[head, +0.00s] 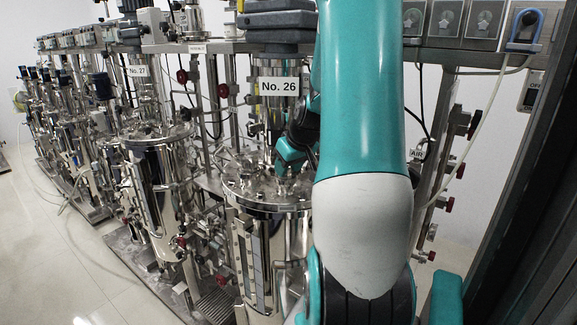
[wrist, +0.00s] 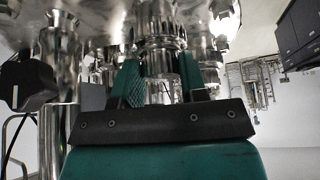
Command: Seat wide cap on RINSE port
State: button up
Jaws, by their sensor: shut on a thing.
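In the wrist view my gripper (wrist: 160,83) has its two teal fingers closed on either side of a shiny metal cylinder, which looks like the wide cap (wrist: 158,64). In the head view my gripper (head: 289,160) is low over the steel lid (head: 262,194) of the vessel labelled No. 26. The cap cannot be made out there. In the wrist view metal fittings stand close around the cap. I cannot tell whether the cap touches a port. No RINSE label is readable, so I cannot tell which port it is.
The No. 26 motor column (head: 279,110) rises just behind my gripper. A black knob (wrist: 28,85) on a fitting is at the left of the wrist view. The No. 27 vessel (head: 160,165) stands to the left. Pipes and valves crowd the frame behind; floor is open at left.

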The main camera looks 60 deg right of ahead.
jog(key=o, duration=1.4)
jog(key=shift+r, duration=0.1)
jog(key=shift+r+p, duration=3)
jog(key=shift+r, duration=0.95)
